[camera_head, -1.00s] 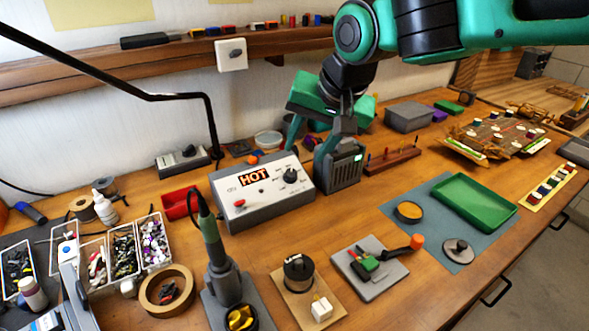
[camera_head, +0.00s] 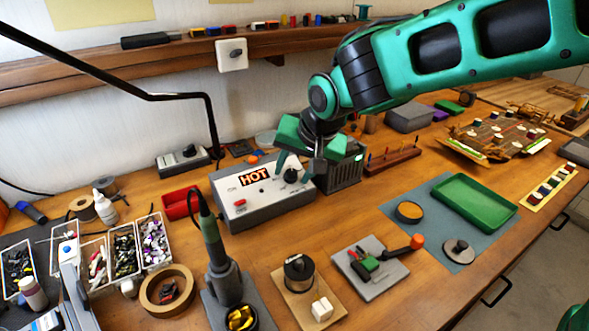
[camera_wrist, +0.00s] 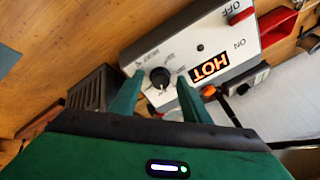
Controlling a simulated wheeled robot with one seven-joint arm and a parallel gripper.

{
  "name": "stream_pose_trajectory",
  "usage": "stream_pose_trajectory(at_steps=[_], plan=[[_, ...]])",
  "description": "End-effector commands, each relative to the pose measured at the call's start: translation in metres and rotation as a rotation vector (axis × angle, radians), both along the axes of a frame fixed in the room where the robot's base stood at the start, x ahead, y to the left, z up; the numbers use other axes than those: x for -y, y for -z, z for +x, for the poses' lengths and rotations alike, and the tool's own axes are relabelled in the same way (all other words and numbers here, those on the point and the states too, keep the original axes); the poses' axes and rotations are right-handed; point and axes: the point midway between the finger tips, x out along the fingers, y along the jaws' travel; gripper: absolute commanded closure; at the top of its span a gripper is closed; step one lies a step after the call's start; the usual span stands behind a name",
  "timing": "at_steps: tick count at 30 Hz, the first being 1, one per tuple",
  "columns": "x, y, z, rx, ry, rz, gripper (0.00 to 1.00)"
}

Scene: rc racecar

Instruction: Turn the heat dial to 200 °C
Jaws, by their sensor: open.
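The grey control box (camera_head: 262,206) stands on the bench with a lit orange HOT display (camera_head: 254,176). In the wrist view the box (camera_wrist: 150,45) is seen turned over, with the HOT display (camera_wrist: 210,67) and ON and OFF marks. The black heat dial (camera_head: 290,175) is on its right part. My gripper (camera_head: 294,165) is just above the dial. In the wrist view the open fingers (camera_wrist: 158,98) stand either side of the dial (camera_wrist: 160,77), apart from it. The dial's scale is too small to read.
A soldering iron (camera_head: 211,235) in its stand is in front of the box. A red tray (camera_head: 182,203) is to its left, and a dark vented block (camera_head: 340,172) is close on its right.

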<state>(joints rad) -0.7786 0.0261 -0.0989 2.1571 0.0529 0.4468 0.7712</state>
Motion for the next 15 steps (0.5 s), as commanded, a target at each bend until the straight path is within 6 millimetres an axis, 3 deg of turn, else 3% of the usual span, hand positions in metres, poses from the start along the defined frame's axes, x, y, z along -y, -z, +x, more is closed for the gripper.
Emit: stream_pose_trajectory(at_steps=[4, 9, 10, 15], plan=[[0.0, -0.0002, 0.0, 0.0, 0.0, 0.0, 0.57], [0.0, -0.0004, -0.0001, 0.0, 0.0, 0.0, 0.95], [0.0, -0.0004, -0.0001, 0.0, 0.0, 0.0, 0.98], [0.0002, -0.0005, 0.0001, 0.001, -0.003, 0.0, 0.98]])
